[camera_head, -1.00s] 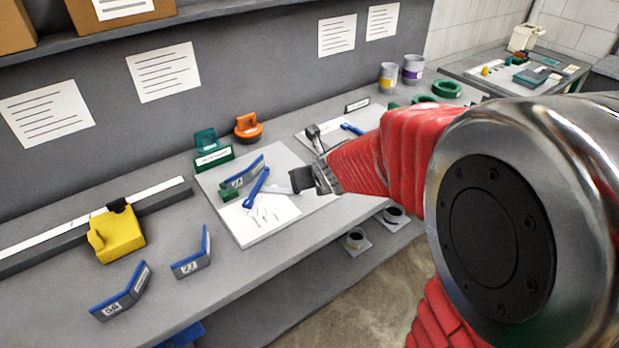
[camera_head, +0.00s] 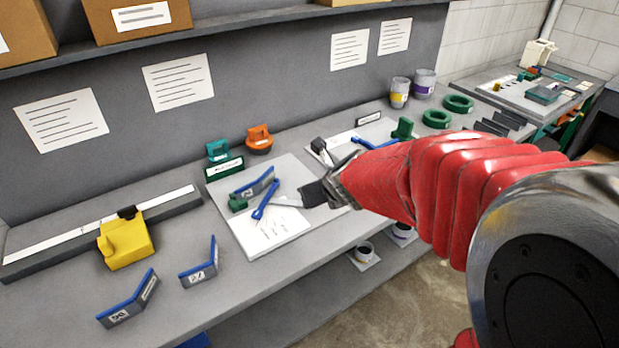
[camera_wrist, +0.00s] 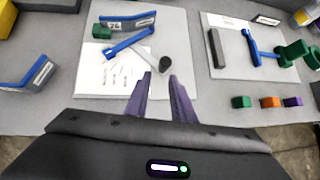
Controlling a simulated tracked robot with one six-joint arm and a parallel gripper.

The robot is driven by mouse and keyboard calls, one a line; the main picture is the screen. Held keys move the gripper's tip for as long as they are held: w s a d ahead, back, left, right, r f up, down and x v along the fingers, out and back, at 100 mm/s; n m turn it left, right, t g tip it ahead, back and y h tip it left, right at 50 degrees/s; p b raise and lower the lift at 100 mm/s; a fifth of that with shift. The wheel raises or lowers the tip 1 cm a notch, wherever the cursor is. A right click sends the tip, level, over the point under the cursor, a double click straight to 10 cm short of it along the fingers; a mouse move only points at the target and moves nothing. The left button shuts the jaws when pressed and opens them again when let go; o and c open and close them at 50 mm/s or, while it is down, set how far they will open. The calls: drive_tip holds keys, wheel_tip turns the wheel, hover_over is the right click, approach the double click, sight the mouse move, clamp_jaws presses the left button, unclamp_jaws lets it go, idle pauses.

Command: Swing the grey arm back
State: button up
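A white board (camera_head: 262,243) lies on the bench with a blue-and-grey angled plate (camera_head: 254,188), a green block (camera_head: 237,204) and a blue lever (camera_head: 265,200). A short grey arm (camera_head: 287,202) runs from near the blue lever toward my gripper (camera_head: 312,195). In the wrist view the grey arm (camera_wrist: 147,57) ends in a dark round knob (camera_wrist: 165,65). My gripper (camera_wrist: 160,76) is open, its two purple fingers spread just in front of this knob. I cannot tell if a finger touches it. My forearm hides part of the bench right of the board.
A second board (camera_wrist: 232,66) to the right carries a dark grey bar (camera_wrist: 217,48), a blue lever (camera_wrist: 257,50) and green parts. Small coloured blocks (camera_wrist: 270,102) lie near the bench edge. A yellow block (camera_head: 125,242) on a rail and loose angled plates (camera_head: 131,300) stand left.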

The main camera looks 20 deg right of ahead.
drive_tip(key=s+a+r+n, duration=0.1)
drive_tip(key=n, duration=0.2)
drive_tip(key=s+a+r+n+y, duration=0.1)
drive_tip(key=s+a+n, duration=0.1)
drive_tip(key=n, duration=0.1)
drive_tip(key=s+a+r+n, duration=0.1)
drive_tip(key=s+r+n, duration=0.1)
drive_tip(key=n, duration=0.1)
drive_tip(key=shift+a, duration=0.15)
clamp_jaws()
drive_tip(key=s+r+n+g+h, duration=0.1)
drive_tip(key=s+n, duration=0.8)
drive_tip(key=n, duration=0.3)
drive_tip(key=s+d+r+n+g, duration=0.1)
drive_tip(key=s+n+g, duration=0.1)
drive_tip(key=s+n, duration=0.8)
drive_tip(key=n, duration=0.2)
drive_tip(key=shift+d+r+n+h, duration=0.25)
drive_tip(key=shift+r+n+h, duration=0.05)
drive_tip(key=shift+r+h, duration=0.1)
drive_tip(key=shift+a, duration=0.15)
